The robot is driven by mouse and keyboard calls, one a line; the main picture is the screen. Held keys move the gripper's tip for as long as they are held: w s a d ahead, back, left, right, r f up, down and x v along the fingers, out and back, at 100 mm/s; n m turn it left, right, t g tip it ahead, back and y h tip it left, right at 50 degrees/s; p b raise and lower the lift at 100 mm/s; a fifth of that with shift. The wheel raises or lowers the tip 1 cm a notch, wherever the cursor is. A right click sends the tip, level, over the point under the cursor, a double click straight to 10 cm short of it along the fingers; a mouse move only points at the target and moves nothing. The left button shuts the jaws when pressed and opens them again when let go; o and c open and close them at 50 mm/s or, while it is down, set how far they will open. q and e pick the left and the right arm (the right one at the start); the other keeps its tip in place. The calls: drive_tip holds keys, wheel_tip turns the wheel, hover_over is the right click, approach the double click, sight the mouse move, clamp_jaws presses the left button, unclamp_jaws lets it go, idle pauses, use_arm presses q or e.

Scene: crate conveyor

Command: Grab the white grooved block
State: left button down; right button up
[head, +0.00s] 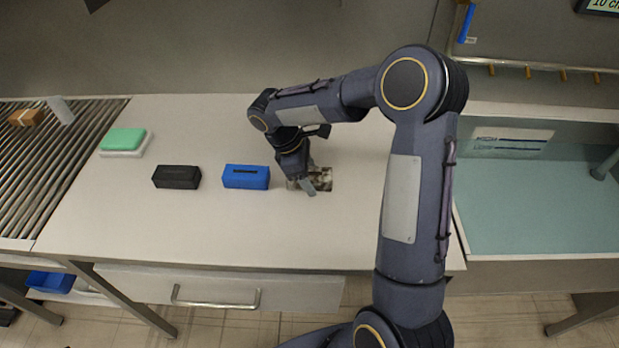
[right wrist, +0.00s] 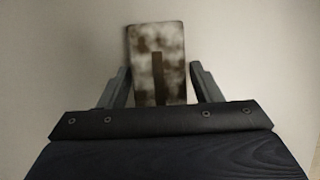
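The white grooved block (head: 324,184) lies on the white table, mottled white and dark brown. My right gripper (head: 309,180) is down over it and hides part of it. In the right wrist view, the block (right wrist: 172,48) sits between the two fingers of my right gripper (right wrist: 160,82), with its dark groove running lengthwise. The fingers are apart, one on each side of the block. The left finger is very close to the block's side, and a small gap shows at the right finger. My left gripper is in neither view.
A blue grooved block (head: 246,177) lies just left of my right gripper, and a black block (head: 177,177) lies farther left. The table's front is clear.

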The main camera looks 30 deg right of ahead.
drive_tip(key=c, duration=0.9)
